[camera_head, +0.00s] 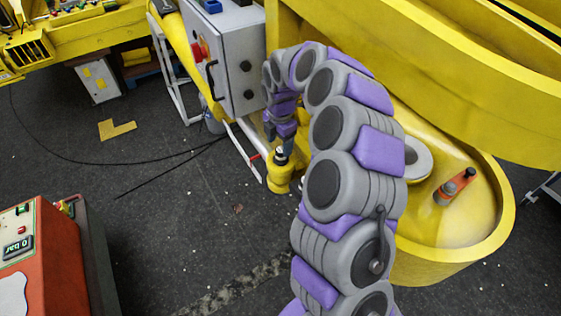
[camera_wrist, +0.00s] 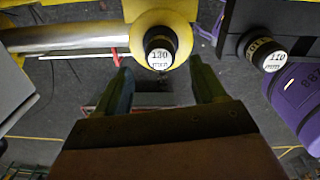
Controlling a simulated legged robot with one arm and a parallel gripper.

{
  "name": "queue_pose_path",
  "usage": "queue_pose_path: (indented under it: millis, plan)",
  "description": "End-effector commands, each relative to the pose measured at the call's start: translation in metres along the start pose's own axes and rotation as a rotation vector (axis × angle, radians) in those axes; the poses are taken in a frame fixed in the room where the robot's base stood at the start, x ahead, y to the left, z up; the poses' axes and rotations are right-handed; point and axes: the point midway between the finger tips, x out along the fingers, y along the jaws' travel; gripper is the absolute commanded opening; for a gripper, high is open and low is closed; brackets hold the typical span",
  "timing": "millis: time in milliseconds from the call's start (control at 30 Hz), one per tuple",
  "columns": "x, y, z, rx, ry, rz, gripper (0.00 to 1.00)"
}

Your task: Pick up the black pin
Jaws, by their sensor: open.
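A black pin (camera_wrist: 160,48) with a white end label reading 130 sits in a yellow ring (camera_wrist: 178,22) in the wrist view. My gripper (camera_wrist: 160,68) is open and empty, its two fingers spread to the left and right just below the pin. A second black pin (camera_wrist: 262,52), labelled 110, sits to the right in a dark holder, outside the fingers. In the head view a black pin (camera_head: 281,156) stands in a yellow fitting (camera_head: 280,178) below my gripper (camera_head: 270,132). My fingertips are too small there to make out.
A grey cabinet (camera_head: 228,60) with a red switch stands beside my arm. A large yellow structure (camera_head: 430,75) fills the right, with an orange and black object (camera_head: 455,187) on it. A red machine (camera_head: 45,260) is at lower left. Open dark floor (camera_head: 170,210) lies between.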

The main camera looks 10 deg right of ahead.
Motion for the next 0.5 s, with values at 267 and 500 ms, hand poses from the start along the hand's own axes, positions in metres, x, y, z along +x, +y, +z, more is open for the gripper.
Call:
queue_pose_path:
  millis: [267, 500]
  plan:
    - [0.022, -0.001, 0.004, -0.001, 0.001, -0.002, 0.70]
    - [0.052, -0.001, 0.006, 0.000, 0.002, 0.000, 0.70]
